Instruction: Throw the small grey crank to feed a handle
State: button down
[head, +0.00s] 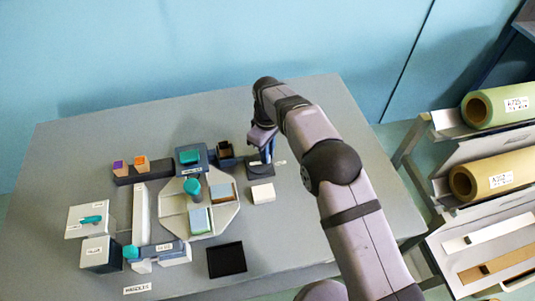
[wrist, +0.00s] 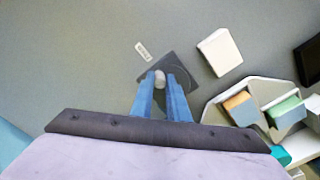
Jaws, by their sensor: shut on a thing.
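The small grey crank (wrist: 160,77) shows in the wrist view as a rounded grey knob over a dark square plate (wrist: 183,68). My gripper (wrist: 161,86) has its two blue fingers on either side of the knob and is shut on it. In the head view my gripper (head: 266,157) reaches down over the dark plate (head: 258,171) at the right part of the table; the crank itself is mostly hidden there. A label reading HANDLES (head: 137,289) lies at the table's front left. I cannot tell which piece is a handle.
A pale octagonal tray (head: 230,217) with coloured blocks stands left of my gripper. A white block (head: 262,193) sits just in front of the plate. A black square (head: 226,260) lies at the front. Paper rolls (head: 495,105) are racked at right.

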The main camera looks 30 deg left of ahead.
jog(key=shift+w+a+r+n, duration=0.1)
jog(key=shift+w+a+n, duration=0.05)
jog(key=shift+n, duration=0.25)
jog(key=c, duration=1.7)
grip_release()
jog(key=shift+r+b, duration=0.9)
jog(key=shift+r, duration=2.75)
